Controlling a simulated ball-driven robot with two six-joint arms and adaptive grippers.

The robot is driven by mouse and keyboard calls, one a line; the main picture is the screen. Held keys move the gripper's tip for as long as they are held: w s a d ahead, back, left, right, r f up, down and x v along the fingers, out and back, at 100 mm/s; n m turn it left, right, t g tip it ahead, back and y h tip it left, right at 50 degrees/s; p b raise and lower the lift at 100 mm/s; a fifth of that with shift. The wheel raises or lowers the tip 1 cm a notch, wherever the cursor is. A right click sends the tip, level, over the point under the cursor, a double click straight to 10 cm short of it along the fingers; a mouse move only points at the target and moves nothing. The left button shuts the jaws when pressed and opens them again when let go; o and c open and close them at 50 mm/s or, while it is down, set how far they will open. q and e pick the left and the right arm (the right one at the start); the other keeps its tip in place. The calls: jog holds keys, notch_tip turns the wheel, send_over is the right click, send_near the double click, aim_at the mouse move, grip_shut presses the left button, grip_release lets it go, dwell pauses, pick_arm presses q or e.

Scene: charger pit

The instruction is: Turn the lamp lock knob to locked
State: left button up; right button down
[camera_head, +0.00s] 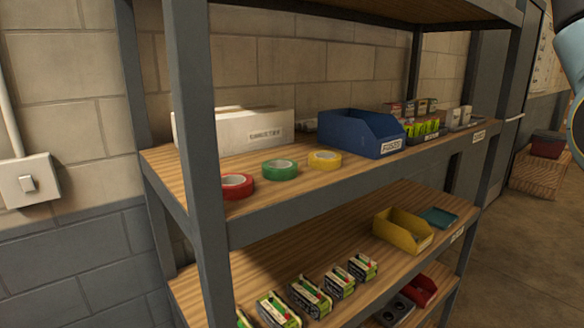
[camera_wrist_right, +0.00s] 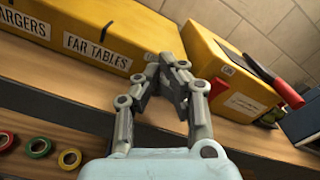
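I see no lamp lock knob in either view. A light switch (camera_head: 27,183) in a pale plate is on the wall at the left of the head view, with a conduit above it. My right gripper (camera_wrist_right: 166,72) shows in the wrist view, in front of yellow boxes on a wooden shelf. Its fingertips are near each other, and I cannot tell whether they touch. I see nothing held between them. In the head view only part of a pale arm shows at the right edge. My left gripper is in neither view.
A metal-framed shelf fills the head view, with a blue bin (camera_head: 361,133), a white box (camera_head: 235,131), tape rolls (camera_head: 280,169) and a yellow bin (camera_head: 402,231). The wrist view shows a yellow box labelled FAR TABLES (camera_wrist_right: 110,38). Open floor (camera_head: 525,240) lies at the right.

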jog(key=shift+a+f+p, duration=0.15)
jog(key=shift+f+p, duration=0.05)
jog(key=shift+p, duration=0.1)
jog(key=shift+s+a+f, duration=0.2)
jog(key=shift+r, duration=0.15)
jog(key=shift+a+r, duration=0.1)
jog(key=shift+r, duration=0.15)
jog(key=shift+s+d, duration=0.2)
jog(key=shift+s, duration=0.25)
jog(key=v, duration=0.5)
